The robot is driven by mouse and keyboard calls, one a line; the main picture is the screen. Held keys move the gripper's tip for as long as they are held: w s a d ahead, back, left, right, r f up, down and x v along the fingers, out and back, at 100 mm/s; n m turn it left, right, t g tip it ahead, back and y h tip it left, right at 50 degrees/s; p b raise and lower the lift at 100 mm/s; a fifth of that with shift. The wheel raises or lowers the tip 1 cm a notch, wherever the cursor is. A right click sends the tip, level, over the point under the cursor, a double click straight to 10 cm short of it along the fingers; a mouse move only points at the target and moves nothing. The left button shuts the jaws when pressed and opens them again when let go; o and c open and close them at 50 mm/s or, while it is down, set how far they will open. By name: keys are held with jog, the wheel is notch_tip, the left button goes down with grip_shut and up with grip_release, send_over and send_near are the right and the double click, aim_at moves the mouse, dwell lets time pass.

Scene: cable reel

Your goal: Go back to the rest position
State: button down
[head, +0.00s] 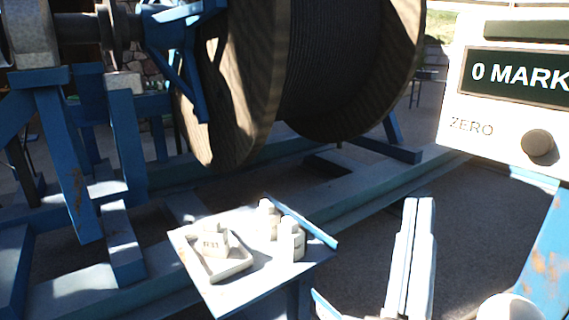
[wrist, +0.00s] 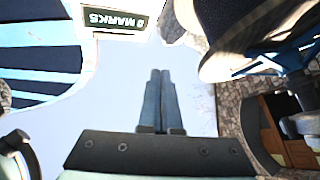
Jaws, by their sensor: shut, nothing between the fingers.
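My gripper (head: 420,205) shows at the lower right of the head view, its two long pale fingers side by side and pointing up. In the wrist view my gripper (wrist: 160,72) has its fingers together at the middle of the picture, with nothing between them. The fingers are clear of the small table and the panel in the head view.
A large wooden cable reel (head: 235,90) on a blue frame fills the back. A small table (head: 235,297) holds a tray (head: 232,270), a labelled block (head: 213,240) and white bottle-like items (head: 290,240). A counter panel (head: 490,120) with a knob (head: 538,143) stands at right.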

jog(key=s+a+r+t+y, duration=0.1)
jog(key=a+r+t+y, duration=0.2)
jog(key=a+r+y, duration=0.45)
jog(key=a+r+t+y, duration=0.2)
jog(key=a+r, duration=0.2)
jog(key=r, duration=0.6)
notch_tip(320, 180, up, 14)
jog(key=p, duration=1.4)
